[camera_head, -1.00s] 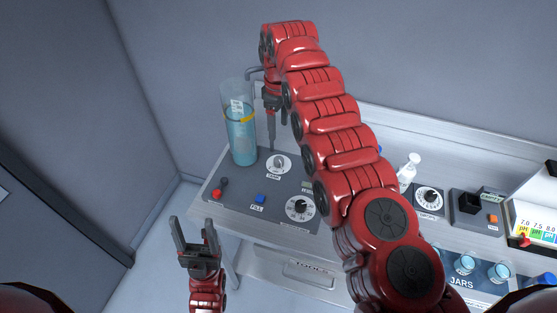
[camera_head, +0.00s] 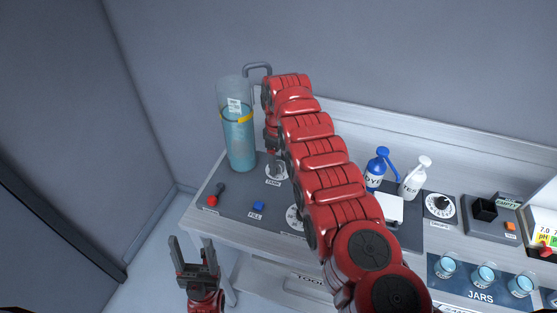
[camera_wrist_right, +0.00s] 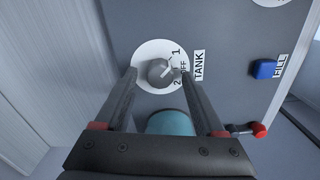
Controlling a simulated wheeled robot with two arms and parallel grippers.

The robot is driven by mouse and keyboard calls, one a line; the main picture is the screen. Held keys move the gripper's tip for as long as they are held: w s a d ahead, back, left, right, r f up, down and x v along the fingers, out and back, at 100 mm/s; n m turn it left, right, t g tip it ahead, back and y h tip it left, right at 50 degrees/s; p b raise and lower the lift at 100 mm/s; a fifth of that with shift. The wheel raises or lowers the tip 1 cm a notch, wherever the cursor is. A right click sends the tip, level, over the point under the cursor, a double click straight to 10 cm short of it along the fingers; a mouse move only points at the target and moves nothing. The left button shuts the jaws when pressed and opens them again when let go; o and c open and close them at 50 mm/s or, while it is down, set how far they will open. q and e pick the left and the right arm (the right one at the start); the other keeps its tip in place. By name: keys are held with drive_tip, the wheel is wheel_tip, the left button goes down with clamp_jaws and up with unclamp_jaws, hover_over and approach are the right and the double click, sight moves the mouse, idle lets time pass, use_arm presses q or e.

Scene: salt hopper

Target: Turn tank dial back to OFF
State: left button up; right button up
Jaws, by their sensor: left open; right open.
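The tank dial (camera_wrist_right: 160,71) is a grey knob on a white disc marked 1, OFF and 2, beside the TANK label. A light line shows on the knob, but I cannot tell exactly which mark it points at. My right gripper (camera_wrist_right: 159,77) is open, with one finger on each side of the knob; contact is unclear. In the head view the dial's disc (camera_head: 268,174) is partly hidden by my right gripper (camera_head: 276,168). My left gripper (camera_head: 192,243) is open and empty, in front of the counter's left end.
The clear tank (camera_head: 239,145) with blue liquid stands behind the dial. A red lever (camera_head: 214,198) and blue FILL button (camera_head: 259,206) are nearby. Blue (camera_head: 377,170) and white (camera_head: 415,178) bottles stand right. My right arm hides part of the panel.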

clamp_jaws()
idle(0.3)
